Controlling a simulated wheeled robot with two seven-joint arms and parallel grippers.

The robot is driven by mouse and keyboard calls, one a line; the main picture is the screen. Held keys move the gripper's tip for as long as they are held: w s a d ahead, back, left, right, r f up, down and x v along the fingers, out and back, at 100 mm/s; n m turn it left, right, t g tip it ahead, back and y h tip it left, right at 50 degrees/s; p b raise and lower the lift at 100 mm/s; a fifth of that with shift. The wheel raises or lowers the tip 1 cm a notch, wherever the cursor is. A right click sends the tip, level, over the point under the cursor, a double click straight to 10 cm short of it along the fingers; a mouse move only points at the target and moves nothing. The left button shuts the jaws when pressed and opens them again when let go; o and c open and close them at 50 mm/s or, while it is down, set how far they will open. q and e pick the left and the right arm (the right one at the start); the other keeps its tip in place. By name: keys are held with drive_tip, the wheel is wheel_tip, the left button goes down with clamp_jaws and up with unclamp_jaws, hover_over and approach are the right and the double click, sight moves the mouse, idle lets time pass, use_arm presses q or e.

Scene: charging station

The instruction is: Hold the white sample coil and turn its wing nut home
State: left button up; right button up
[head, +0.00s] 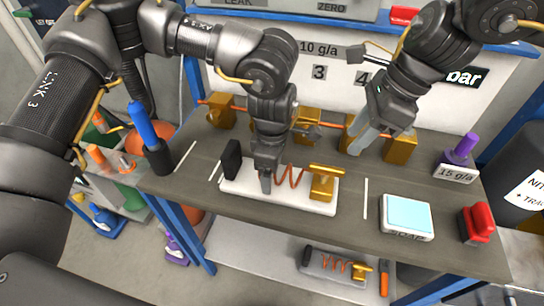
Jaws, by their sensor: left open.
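The white sample coil has a white base (300,207) lying flat on the grey bench, with a black block (231,160) at its left end. A copper coil (291,177) runs to a brass block (323,187) at the right end. A brass bar, seemingly the wing nut (327,170), sits on top of that block. My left gripper (266,182) points down over the base between the black block and the coil. It is open, and it hides part of the coil. My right gripper (362,140) is up and right of the brass block, apart from it; its finger gap is unclear.
Several brass blocks (219,110) line an orange pipe at the back. A blue cylinder in a black holder (157,158) stands left. At right are a scale (405,216), a red button (477,222) and a purple knob (465,145). A grey-based coil (333,268) lies below.

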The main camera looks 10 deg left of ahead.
sight(328, 167)
use_arm(q)
drive_tip(key=shift+f, duration=0.3)
drive_tip(key=c, duration=1.3)
use_arm(e)
drive_tip(key=shift+o, duration=0.2)
use_arm(q)
drive_tip(key=shift+o, duration=0.2)
use_arm(e)
drive_tip(key=shift+m, duration=0.4)
drive_tip(key=x, duration=0.9)
drive_tip(key=shift+a+f, duration=0.15)
drive_tip(key=shift+f, duration=0.05)
clamp_jaws()
